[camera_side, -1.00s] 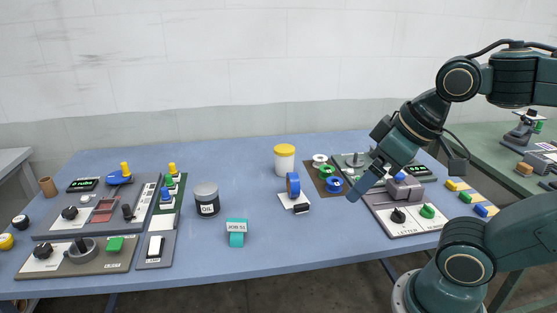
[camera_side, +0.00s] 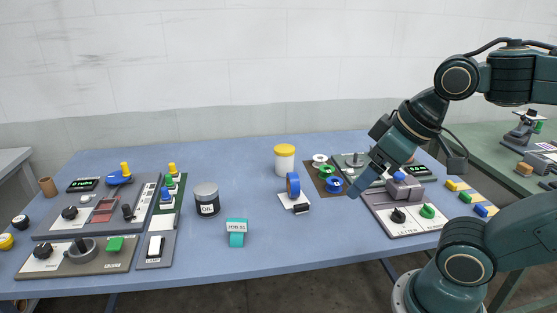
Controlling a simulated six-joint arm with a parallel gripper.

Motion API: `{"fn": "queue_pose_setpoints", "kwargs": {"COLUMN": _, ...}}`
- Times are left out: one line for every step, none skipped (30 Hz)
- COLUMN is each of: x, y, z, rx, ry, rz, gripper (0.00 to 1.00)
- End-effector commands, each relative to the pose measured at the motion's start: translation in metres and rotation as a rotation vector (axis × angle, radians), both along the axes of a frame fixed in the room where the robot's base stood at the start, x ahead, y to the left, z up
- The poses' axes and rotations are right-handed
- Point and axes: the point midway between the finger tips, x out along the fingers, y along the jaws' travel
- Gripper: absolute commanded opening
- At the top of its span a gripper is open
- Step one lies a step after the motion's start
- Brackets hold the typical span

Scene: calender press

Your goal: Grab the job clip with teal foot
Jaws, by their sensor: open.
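The job clip with teal foot (camera_side: 236,239) stands upright near the front edge of the blue table. Its upper part is a pale label plate reading something like "JOB 51". My gripper (camera_side: 355,194) is well to the right of the clip and higher up, above the table near the right-hand panel. It points down and to the left, and its fingers are small and hard to make out here. Nothing shows in it, and it is apart from the clip.
Control panels (camera_side: 97,212) fill the left side. The table right of the clip is clear.

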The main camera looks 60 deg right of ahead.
Motion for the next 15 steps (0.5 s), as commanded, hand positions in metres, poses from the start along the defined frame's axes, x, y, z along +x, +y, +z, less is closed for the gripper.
{"fn": "queue_pose_setpoints", "kwargs": {"x": 0.002, "y": 0.000, "z": 0.001, "rx": 0.003, "ry": 0.004, "rz": -0.005, "gripper": 0.75}}
{"fn": "queue_pose_setpoints", "kwargs": {"x": 0.004, "y": 0.000, "z": 0.002, "rx": 0.007, "ry": 0.008, "rz": -0.010, "gripper": 0.75}}
{"fn": "queue_pose_setpoints", "kwargs": {"x": 0.007, "y": 0.000, "z": 0.003, "rx": 0.011, "ry": 0.014, "rz": -0.019, "gripper": 0.75}}
{"fn": "queue_pose_setpoints", "kwargs": {"x": 0.009, "y": 0.001, "z": 0.004, "rx": 0.016, "ry": 0.018, "rz": -0.027, "gripper": 0.75}}
{"fn": "queue_pose_setpoints", "kwargs": {"x": 0.012, "y": 0.001, "z": 0.005, "rx": 0.020, "ry": 0.024, "rz": -0.036, "gripper": 0.75}}
{"fn": "queue_pose_setpoints", "kwargs": {"x": 0.016, "y": 0.001, "z": 0.007, "rx": 0.028, "ry": 0.032, "rz": -0.050, "gripper": 0.75}}
{"fn": "queue_pose_setpoints", "kwargs": {"x": 0.020, "y": 0.001, "z": 0.008, "rx": 0.034, "ry": 0.040, "rz": -0.061, "gripper": 0.75}}
{"fn": "queue_pose_setpoints", "kwargs": {"x": 0.024, "y": 0.001, "z": 0.010, "rx": 0.041, "ry": 0.047, "rz": -0.074, "gripper": 0.75}}
{"fn": "queue_pose_setpoints", "kwargs": {"x": 0.030, "y": 0.002, "z": 0.011, "rx": 0.050, "ry": 0.059, "rz": -0.092, "gripper": 0.75}}
{"fn": "queue_pose_setpoints", "kwargs": {"x": 0.035, "y": 0.002, "z": 0.013, "rx": 0.057, "ry": 0.067, "rz": -0.109, "gripper": 0.75}}
{"fn": "queue_pose_setpoints", "kwargs": {"x": 0.040, "y": 0.002, "z": 0.014, "rx": 0.064, "ry": 0.076, "rz": -0.123, "gripper": 0.75}}
{"fn": "queue_pose_setpoints", "kwargs": {"x": 0.047, "y": 0.003, "z": 0.015, "rx": 0.075, "ry": 0.087, "rz": -0.146, "gripper": 0.75}}
{"fn": "queue_pose_setpoints", "kwargs": {"x": 0.053, "y": 0.003, "z": 0.016, "rx": 0.083, "ry": 0.097, "rz": -0.163, "gripper": 0.75}}
{"fn": "queue_pose_setpoints", "kwargs": {"x": 0.059, "y": 0.004, "z": 0.017, "rx": 0.090, "ry": 0.106, "rz": -0.180, "gripper": 0.75}}
{"fn": "queue_pose_setpoints", "kwargs": {"x": 0.066, "y": 0.004, "z": 0.018, "rx": 0.100, "ry": 0.118, "rz": -0.203, "gripper": 0.75}}
